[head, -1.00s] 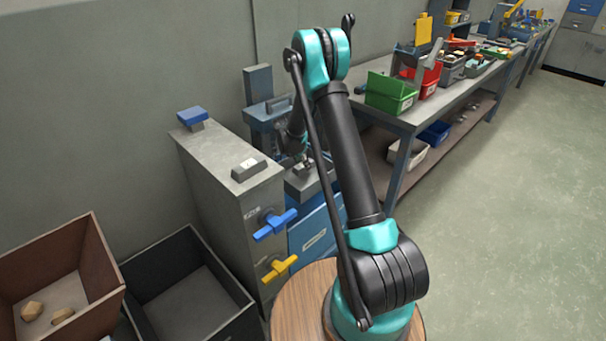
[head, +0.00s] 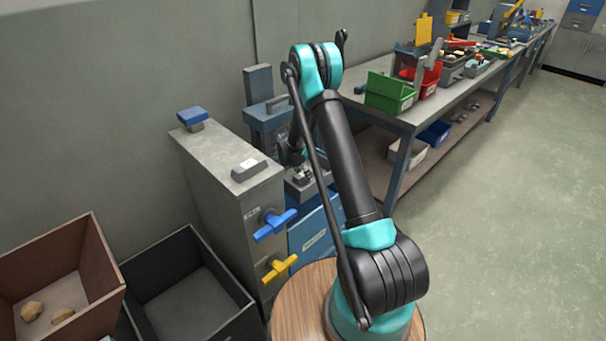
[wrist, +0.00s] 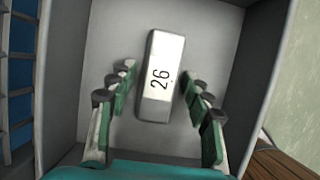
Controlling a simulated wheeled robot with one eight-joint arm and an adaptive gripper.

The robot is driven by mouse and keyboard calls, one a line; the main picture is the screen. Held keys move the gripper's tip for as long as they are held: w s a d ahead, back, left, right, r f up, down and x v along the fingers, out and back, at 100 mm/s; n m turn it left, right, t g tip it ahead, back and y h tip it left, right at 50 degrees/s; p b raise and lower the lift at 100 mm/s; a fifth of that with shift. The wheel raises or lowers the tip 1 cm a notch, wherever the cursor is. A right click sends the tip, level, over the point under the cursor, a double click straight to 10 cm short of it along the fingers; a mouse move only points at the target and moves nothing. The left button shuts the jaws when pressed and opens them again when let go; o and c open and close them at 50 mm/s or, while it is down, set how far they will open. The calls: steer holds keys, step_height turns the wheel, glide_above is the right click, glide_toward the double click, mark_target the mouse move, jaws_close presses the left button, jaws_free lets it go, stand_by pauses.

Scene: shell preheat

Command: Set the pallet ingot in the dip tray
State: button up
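In the wrist view, a pale grey ingot (wrist: 161,78) marked 26 lies on the floor of a grey walled tray or box (wrist: 215,45). My gripper (wrist: 160,85) is open, with green-padded fingers on both sides of the ingot and gaps between. In the head view, my gripper (head: 303,176) is small and partly hidden by my arm, above the blue cabinet. Another small grey block with a white label (head: 249,168) lies on top of the grey cabinet. I cannot tell which container is the dip tray.
The grey cabinet (head: 215,160) carries a blue handle (head: 273,225) and a yellow handle (head: 279,267). A black bin (head: 190,300) and a brown bin (head: 60,270) with lumps stand at lower left. A workbench with a green bin (head: 390,93) runs right; the floor there is clear.

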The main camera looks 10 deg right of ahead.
steer(key=shift+o, duration=0.2)
steer(key=v, duration=1.1)
steer(key=s+d+r+m, duration=0.3)
steer(key=s+r+m, duration=0.2)
steer(key=s+r, duration=0.3)
steer(key=s+d+r+m+y, duration=0.1)
steer(key=s+d+m, duration=0.1)
steer(key=s+m, duration=0.8)
steer(key=s+d+r+m+t+y, duration=0.1)
steer(key=s+m, duration=0.9)
steer(key=s, duration=1.1)
steer(key=shift+d+r+t+y, duration=0.3)
steer(key=shift+d+r+y, duration=0.2)
steer(key=shift+d+y, duration=0.4)
